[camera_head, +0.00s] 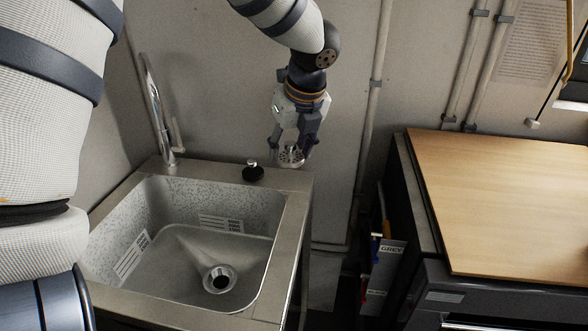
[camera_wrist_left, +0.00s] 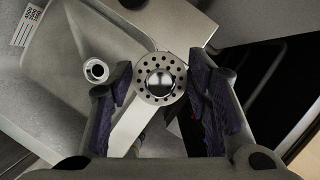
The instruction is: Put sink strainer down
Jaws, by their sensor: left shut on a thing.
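The sink strainer (camera_head: 291,157) is a small round metal disc with holes and a shiny domed middle. My left gripper (camera_head: 290,149) is shut on it, pointing down by the back right corner of the sink. In the left wrist view the strainer (camera_wrist_left: 160,78) sits between the two fingers (camera_wrist_left: 162,90), with the sink's rim behind it. Whether it touches the rim or is held above it I cannot tell. The metal sink (camera_head: 281,245) has an open round drain (camera_head: 219,280) in its basin. My right gripper is not in view.
A tall tap (camera_head: 158,115) stands at the sink's back left. A small black knob with a metal top (camera_head: 253,172) is on the back rim, left of my gripper. A wooden worktop (camera_head: 505,205) is at the right, beyond a gap with labelled binders (camera_head: 386,255). The basin is empty.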

